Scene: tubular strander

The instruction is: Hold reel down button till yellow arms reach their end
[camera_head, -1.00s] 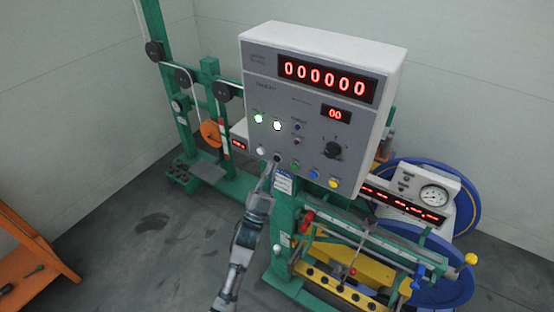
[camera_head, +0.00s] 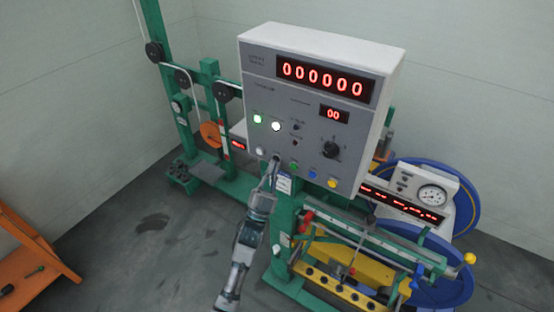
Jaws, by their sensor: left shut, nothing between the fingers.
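The grey control box (camera_head: 318,105) stands on a green post and faces me. Its lower row has a white button (camera_head: 261,150), a button largely hidden behind my fingertips, a green button (camera_head: 293,164), a blue button (camera_head: 312,173) and a yellow button (camera_head: 333,183). My left gripper (camera_head: 275,161) is shut and empty. Its tips are at the lower panel between the white and green buttons; I cannot tell whether they press. The yellow part (camera_head: 360,270) of the machine lies below the box. My right gripper is not in view.
The counter display (camera_head: 325,78) reads zeros. A gauge box (camera_head: 425,190) and blue reels (camera_head: 440,265) stand at the right. A red-handled lever (camera_head: 308,215) is below the box. An orange bench (camera_head: 30,255) is at the left; the floor between is clear.

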